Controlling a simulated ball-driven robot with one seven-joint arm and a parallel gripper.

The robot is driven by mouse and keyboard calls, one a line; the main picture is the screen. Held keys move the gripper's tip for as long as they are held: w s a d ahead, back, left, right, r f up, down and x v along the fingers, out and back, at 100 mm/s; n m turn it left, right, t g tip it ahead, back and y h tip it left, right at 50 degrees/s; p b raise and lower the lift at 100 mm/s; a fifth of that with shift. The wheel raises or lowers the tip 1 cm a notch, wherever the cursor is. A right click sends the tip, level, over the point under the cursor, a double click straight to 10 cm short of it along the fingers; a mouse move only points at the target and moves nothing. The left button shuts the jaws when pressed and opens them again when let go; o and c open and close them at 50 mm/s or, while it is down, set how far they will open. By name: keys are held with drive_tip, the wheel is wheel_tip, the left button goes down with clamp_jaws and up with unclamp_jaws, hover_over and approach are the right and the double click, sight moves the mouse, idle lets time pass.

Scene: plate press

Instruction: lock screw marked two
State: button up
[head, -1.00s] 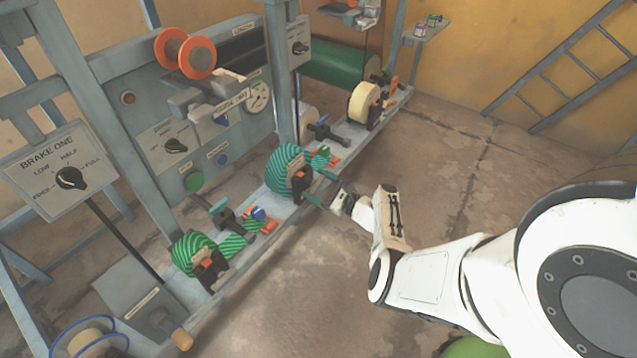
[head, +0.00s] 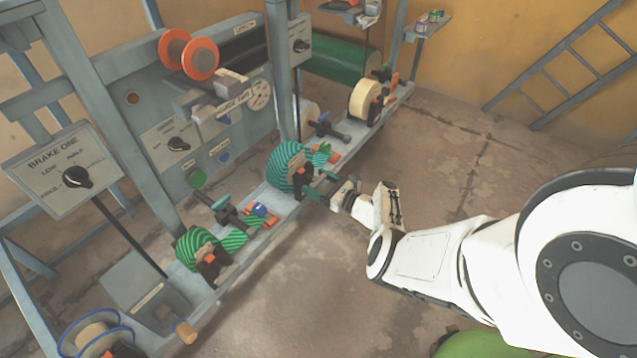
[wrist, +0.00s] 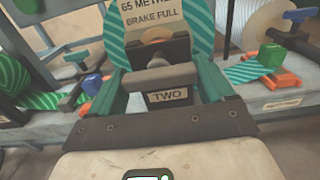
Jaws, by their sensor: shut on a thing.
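The plate marked TWO (wrist: 168,97) sits on a dark block below the green-striped reel (wrist: 200,22) in the wrist view. The lock screw's pale crossbar (wrist: 150,84) shows just above that plate, partly hidden by the fingers. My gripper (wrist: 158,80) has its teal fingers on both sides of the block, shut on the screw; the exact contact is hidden. In the head view my gripper (head: 319,189) reaches in from the right to the front of the middle striped reel (head: 284,168). The screw itself is too small to tell there.
A tag reading 65 METRES, BRAKE FULL (wrist: 150,14) hangs above. A blue clamp (wrist: 93,84) lies left and a green clamp (wrist: 271,55) right on the rail. Another striped reel (head: 188,246) and a cream reel (head: 362,99) flank the middle one. The floor (head: 430,150) is open.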

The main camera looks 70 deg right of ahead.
drive_tip(key=shift+s+f, duration=0.1)
drive_tip(key=shift+f, duration=0.05)
drive_tip(key=o, duration=0.9)
drive_tip(key=p+v, duration=0.2)
drive_tip(key=v, duration=0.8)
drive_tip(key=shift+s+p, duration=0.3)
drive_tip(key=shift+s, duration=0.1)
